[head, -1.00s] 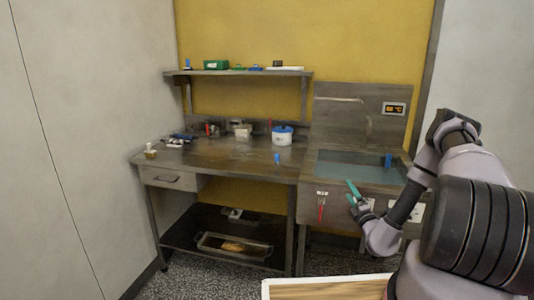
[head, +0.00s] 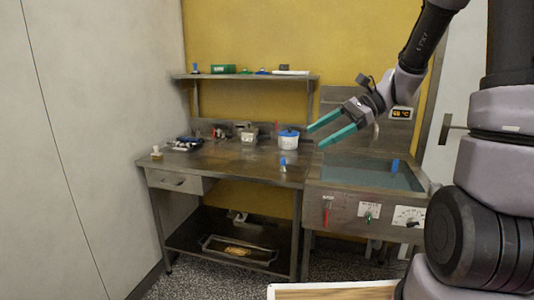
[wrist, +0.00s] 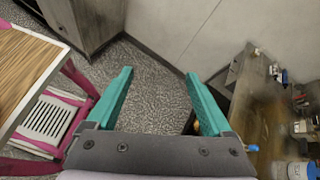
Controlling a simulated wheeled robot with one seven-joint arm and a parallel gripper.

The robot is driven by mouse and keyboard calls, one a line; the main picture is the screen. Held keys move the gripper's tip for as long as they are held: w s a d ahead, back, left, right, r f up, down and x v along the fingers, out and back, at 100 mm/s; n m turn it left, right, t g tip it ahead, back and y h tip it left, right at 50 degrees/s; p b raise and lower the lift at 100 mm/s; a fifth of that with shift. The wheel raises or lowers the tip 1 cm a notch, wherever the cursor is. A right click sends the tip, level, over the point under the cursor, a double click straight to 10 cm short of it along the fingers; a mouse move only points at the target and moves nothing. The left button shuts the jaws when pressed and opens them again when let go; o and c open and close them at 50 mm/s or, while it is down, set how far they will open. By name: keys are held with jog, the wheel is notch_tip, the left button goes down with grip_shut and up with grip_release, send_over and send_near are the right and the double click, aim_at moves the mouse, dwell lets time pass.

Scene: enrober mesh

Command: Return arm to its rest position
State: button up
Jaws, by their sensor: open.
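My gripper (head: 331,130) is raised in the head view, in front of the steel backsplash and above the left side of the sink (head: 365,174). Its two teal fingers point left and are spread apart, with nothing between them. In the wrist view my gripper (wrist: 157,92) is also open and empty, with speckled floor (wrist: 152,80) showing beyond the fingers. My arm comes in from the upper right of the head view.
The steel workbench (head: 225,164) holds a blue-lidded white pot (head: 288,140) and small items. A shelf (head: 250,76) hangs above. A blue object (head: 395,166) is at the sink. A wood-topped surface (head: 330,292) is at the bottom.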

jog(key=s+d+r+n+t+h, duration=0.8)
jog(key=s+d+r+n+h, duration=0.1)
jog(key=s+d+r+n, duration=0.1)
jog(key=shift+s+d+r+h, duration=0.2)
jog(key=shift+s+d+h, duration=0.2)
jog(key=shift+s, duration=0.3)
dwell(0.3)
